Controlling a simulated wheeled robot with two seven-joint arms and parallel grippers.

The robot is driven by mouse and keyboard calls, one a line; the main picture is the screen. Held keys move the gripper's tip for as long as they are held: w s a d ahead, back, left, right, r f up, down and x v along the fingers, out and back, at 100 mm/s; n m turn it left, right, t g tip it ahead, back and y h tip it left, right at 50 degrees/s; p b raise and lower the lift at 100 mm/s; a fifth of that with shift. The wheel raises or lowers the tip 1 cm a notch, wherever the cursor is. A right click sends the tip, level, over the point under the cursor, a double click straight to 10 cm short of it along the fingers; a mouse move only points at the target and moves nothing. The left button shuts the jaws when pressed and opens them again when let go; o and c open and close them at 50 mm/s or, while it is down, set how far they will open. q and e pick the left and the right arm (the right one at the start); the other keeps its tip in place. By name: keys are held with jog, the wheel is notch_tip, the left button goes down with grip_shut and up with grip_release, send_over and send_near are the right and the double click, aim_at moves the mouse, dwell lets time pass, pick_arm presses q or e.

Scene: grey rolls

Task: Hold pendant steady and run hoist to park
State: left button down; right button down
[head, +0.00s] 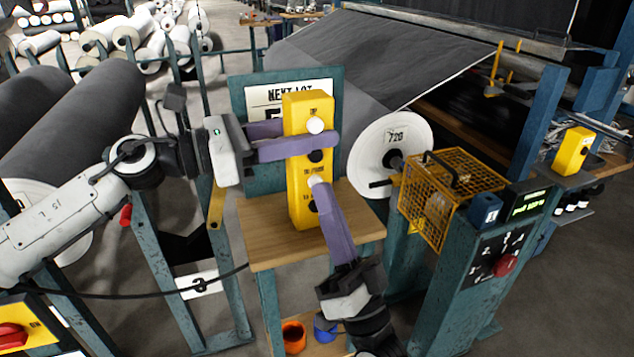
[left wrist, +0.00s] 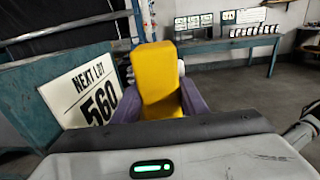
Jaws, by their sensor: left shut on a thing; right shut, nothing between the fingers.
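The yellow pendant (head: 296,196) stands upright over the small wooden table, with a column of white and black buttons on its face. My left gripper (head: 296,148) is shut on the pendant's upper part, one purple finger across its front. In the left wrist view the pendant (left wrist: 160,82) sits between both purple fingers (left wrist: 162,100). My right gripper (head: 318,186) is shut and empty, with its fingertips at a white button in the lower half of the pendant. Whether the fingertips touch or press that button I cannot tell. Part of the lower label is hidden behind the right fingers.
A wooden-topped stand (head: 270,250) is below the pendant, with a "NEXT LOT" sign (head: 262,95) behind. A roll marked 720 (head: 385,135), a yellow cage (head: 450,190) and a control post (head: 480,275) stand to the right. Grey rolls (head: 85,130) lie at left.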

jog(key=shift+w+a, duration=0.15)
jog(key=shift+w, duration=0.3)
dwell(2.2)
jog(key=shift+s, duration=0.15)
dwell(3.9)
jog(key=shift+s+d, duration=0.35)
jog(key=shift+s, duration=0.45)
jog(key=shift+s+d, duration=0.3)
jog(key=shift+s, duration=0.5)
jog(key=shift+s+d, duration=0.25)
jog(key=shift+s, duration=0.5)
jog(key=shift+s+d, duration=0.3)
jog(key=shift+s, duration=0.5)
